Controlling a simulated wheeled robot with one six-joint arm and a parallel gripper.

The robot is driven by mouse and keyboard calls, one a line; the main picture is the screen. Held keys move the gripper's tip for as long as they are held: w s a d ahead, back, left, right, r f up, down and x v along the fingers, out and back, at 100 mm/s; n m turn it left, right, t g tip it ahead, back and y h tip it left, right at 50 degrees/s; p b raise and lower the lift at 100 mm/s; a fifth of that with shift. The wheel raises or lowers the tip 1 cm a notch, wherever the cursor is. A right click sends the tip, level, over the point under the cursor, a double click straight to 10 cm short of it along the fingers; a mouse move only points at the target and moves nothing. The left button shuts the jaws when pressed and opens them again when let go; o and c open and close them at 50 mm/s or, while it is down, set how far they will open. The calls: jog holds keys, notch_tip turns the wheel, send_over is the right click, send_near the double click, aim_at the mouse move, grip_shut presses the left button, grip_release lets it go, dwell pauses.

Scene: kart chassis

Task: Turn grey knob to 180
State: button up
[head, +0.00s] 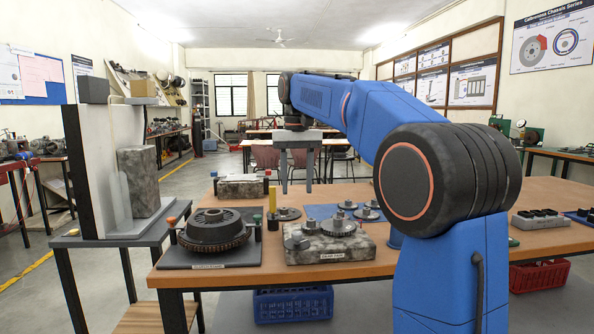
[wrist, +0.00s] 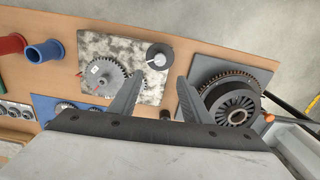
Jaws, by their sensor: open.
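A round grey knob (wrist: 158,60) with a pale pointer sits at one edge of a mottled stone block (wrist: 108,50) in the wrist view. In the head view it seems to be the small grey round part (head: 296,241) at the left of the labelled stone block (head: 330,257). My gripper (head: 297,187) hangs pointing down above the bench, its two fingers apart and empty. In the wrist view my gripper (wrist: 160,80) has its fingers on either side of the knob's place in the picture, but apart from it. I cannot read a scale or the knob's angle.
Toothed gears (wrist: 103,76) stand on the same block beside the knob. A large dark clutch-like wheel (head: 214,230) sits on a plate to the left. A yellow post (head: 272,203) and another stone block (head: 241,187) stand behind. The air around my gripper is free.

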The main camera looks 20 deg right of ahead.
jog(key=shift+r, duration=1.9)
jog(key=shift+s, duration=0.15)
jog(key=s+a+f+n+t, duration=0.2)
jog(key=s+f+t, duration=0.2)
jog(key=s+f, duration=2.8)
jog(key=s, duration=0.3)
jog(key=shift+n+t, duration=0.3)
jog(key=shift+t, duration=0.1)
jog(key=shift+a+r, duration=0.1)
